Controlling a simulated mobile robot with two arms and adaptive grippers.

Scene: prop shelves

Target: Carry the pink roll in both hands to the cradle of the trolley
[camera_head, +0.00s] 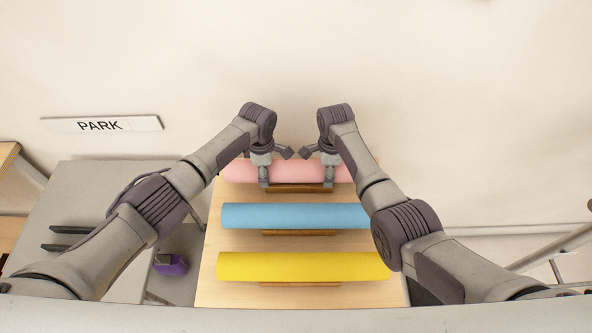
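The pink roll (295,172) lies level at the back of the wooden stand, over a brown wooden support (296,188). My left gripper (264,177) is at the roll left of its middle, and my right gripper (328,176) is at it right of its middle. Fingers of both reach down over the roll's front side. Their far sides are hidden, so I cannot tell if they are closed on it. A grey flat-topped unit (80,190) with two dark bars (70,238) stands at the left; I cannot tell if it is the trolley and cradle.
A blue roll (295,216) and a yellow roll (300,266) lie in front on the pale wooden stand (208,285). A purple object (172,265) sits left of it. A PARK sign (101,124) is on the back wall. A grey rail (560,245) is at the right.

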